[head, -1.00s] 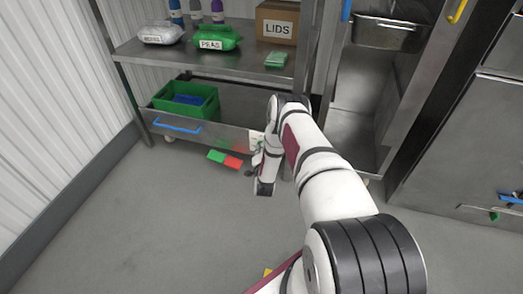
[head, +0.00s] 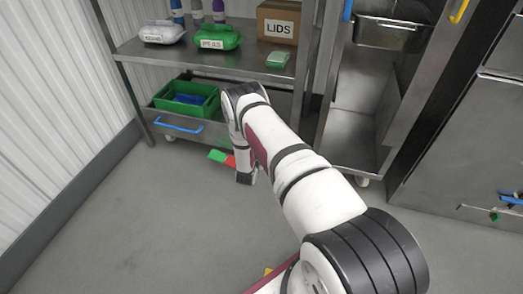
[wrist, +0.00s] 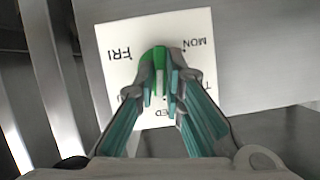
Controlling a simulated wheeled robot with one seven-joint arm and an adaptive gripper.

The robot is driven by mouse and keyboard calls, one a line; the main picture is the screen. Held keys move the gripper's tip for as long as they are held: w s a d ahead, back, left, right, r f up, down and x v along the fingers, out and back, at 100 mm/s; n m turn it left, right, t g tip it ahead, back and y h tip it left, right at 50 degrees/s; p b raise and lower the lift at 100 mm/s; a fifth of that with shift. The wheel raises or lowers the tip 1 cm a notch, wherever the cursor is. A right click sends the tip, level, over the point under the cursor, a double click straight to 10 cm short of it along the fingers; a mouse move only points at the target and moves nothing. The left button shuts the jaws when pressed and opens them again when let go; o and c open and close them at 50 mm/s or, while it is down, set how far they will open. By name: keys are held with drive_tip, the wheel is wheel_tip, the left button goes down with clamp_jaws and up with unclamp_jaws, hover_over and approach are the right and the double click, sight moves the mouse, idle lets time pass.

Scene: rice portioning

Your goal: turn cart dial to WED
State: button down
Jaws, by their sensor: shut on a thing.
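In the wrist view a white dial plate (wrist: 108,80) is fixed to a grey metal face. FRI shows at its upper left, MON at its upper right, a T at the right edge and the letters ED low in the middle. Other lettering is covered by my fingers. My gripper (wrist: 160,88) is shut on the green dial knob (wrist: 158,56) in the plate's middle; which label the knob points to I cannot tell. In the head view the steel cart (head: 150,47) stands at the back, and my arm hides the dial.
A green bin (head: 212,108) sits on the cart's lower level above a blue handle (head: 178,125). Bags, bottles and a LIDS box (head: 277,22) are on the upper shelf. A steel cabinet stands on the right. A red and green card lies low by my arm.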

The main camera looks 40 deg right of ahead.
drive_tip(key=shift+a+f+n+g, duration=0.1)
drive_tip(key=shift+n+g, duration=0.3)
idle(0.4)
drive_tip(key=c, duration=1.7)
unclamp_jaws()
drive_tip(key=v, duration=1.2)
drive_tip(key=shift+w+a+f, duration=0.1)
